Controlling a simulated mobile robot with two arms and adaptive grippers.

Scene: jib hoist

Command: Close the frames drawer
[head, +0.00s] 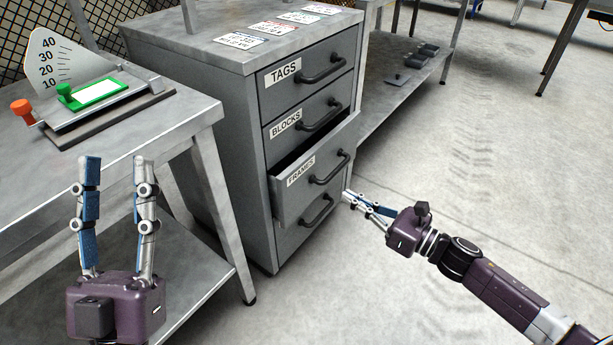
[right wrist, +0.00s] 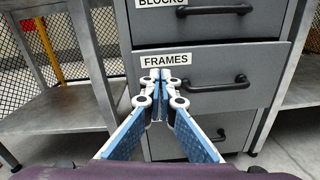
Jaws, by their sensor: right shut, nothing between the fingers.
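The frames drawer (head: 317,172) is the third one down in the grey cabinet and stands a little way out, with a dark gap above its front. Its label and black handle (head: 329,168) show; in the right wrist view the drawer front (right wrist: 221,66) faces me. My right gripper (head: 347,194) is shut and empty, its fingertips close to the lower right of the drawer front. In the right wrist view the fingertips (right wrist: 163,76) overlap the front just below the label; I cannot tell whether they touch. My left gripper (head: 118,160) is open and empty, pointing up beside the left table.
The cabinet (head: 232,120) also has a tags drawer (head: 310,75) and a blocks drawer (head: 312,115), both shut. A workbench (head: 190,115) with a scale device (head: 90,95) stands at the left. The floor (head: 440,150) to the right is clear.

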